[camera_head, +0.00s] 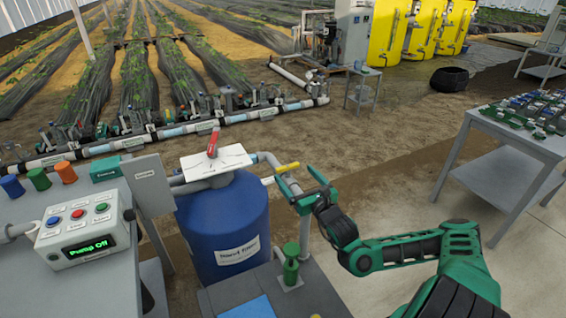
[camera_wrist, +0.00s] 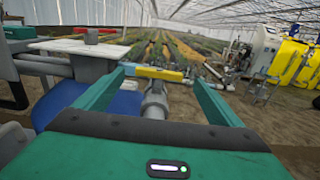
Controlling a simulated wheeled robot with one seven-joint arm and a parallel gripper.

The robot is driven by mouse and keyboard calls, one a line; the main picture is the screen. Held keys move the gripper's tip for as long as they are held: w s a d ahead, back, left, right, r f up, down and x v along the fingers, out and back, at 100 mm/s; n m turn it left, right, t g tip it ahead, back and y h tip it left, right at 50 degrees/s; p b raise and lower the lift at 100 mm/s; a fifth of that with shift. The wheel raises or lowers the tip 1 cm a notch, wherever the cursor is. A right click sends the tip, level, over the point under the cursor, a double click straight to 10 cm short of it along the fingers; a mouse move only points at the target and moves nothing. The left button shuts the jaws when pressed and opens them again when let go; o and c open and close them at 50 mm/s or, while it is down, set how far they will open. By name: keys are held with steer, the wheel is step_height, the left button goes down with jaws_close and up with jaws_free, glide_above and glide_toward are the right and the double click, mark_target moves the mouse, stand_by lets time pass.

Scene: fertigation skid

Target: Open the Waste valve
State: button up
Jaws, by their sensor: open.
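A valve with a yellow lever handle (camera_head: 287,167) is on the grey pipe beside the blue tank; I take it as the Waste valve, though no label on it is readable. The yellow handle also shows in the wrist view (camera_wrist: 160,73), lying crosswise over a grey pipe fitting (camera_wrist: 155,102). My gripper (camera_head: 298,180) is open and empty, its two green fingers pointing at the handle. In the wrist view the handle appears between the fingertips (camera_wrist: 158,80), its left end close to the left one. I cannot tell whether they touch.
The blue filter tank (camera_head: 225,230) stands left of my gripper, with a red lever (camera_head: 213,143) over a white plate (camera_head: 216,161) on top. A control box (camera_head: 82,229) reading "Pump Off" sits at left. A green post-like part (camera_head: 290,265) stands below my gripper. Open soil lies beyond.

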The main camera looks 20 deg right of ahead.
steer(key=w, duration=0.3)
steer(key=w+a, duration=0.1)
steer(key=w, duration=0.3)
steer(key=w+a, duration=0.1)
steer(key=w, duration=0.2)
steer(key=shift+w, duration=0.25)
steer(key=shift+c, duration=0.6)
steer(key=c, duration=0.9)
steer(key=shift+d, duration=0.1)
steer(key=shift+c, duration=0.2)
